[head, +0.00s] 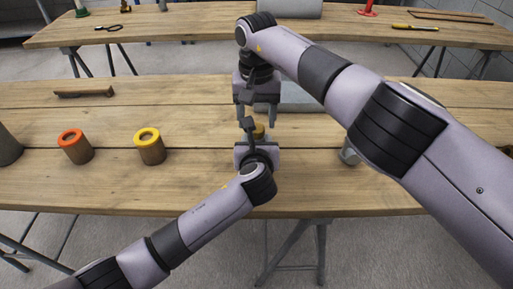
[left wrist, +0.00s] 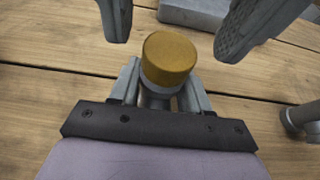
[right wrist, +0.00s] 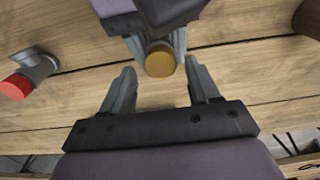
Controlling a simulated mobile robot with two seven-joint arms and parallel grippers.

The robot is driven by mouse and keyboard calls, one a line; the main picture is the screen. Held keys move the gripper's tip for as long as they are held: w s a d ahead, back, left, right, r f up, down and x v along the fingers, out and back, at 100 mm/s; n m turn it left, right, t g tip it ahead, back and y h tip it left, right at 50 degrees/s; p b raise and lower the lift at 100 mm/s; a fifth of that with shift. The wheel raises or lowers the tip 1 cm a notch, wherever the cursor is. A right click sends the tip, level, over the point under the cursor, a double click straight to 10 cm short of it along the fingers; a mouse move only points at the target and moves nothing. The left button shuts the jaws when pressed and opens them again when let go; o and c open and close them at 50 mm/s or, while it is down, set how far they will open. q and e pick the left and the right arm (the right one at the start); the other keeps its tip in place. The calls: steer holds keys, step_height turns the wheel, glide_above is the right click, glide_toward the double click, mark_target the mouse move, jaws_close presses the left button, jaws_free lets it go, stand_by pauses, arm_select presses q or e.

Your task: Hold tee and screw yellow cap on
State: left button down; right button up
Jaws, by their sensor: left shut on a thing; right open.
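My left gripper (head: 258,140) is shut on the grey tee (left wrist: 155,92), mostly hidden between its fingers. The yellow cap (left wrist: 171,55) sits upright on top of the tee, above the left fingers; whether it is threaded on cannot be told. The cap also shows in the head view (head: 259,131) and the right wrist view (right wrist: 159,63). My right gripper (head: 256,108) is open and empty just beyond the cap. In the left wrist view its two fingers are spread to either side of the cap, apart from it.
A holder with an orange ring (head: 77,146) and one with a yellow ring (head: 150,147) stand on the left of the table (head: 200,190). A grey fitting with a red end (right wrist: 28,75) lies at one side. A grey block (head: 302,97) lies behind my right gripper.

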steer(key=shift+f, duration=1.2)
steer(key=c, duration=1.1)
steer(key=shift+o, duration=0.2)
steer(key=m, duration=1)
steer(key=shift+m, duration=0.3)
steer(key=m, duration=0.4)
steer(key=shift+m, duration=0.4)
steer(key=m, duration=0.4)
steer(key=o, duration=1.2)
steer(key=shift+c, duration=0.2)
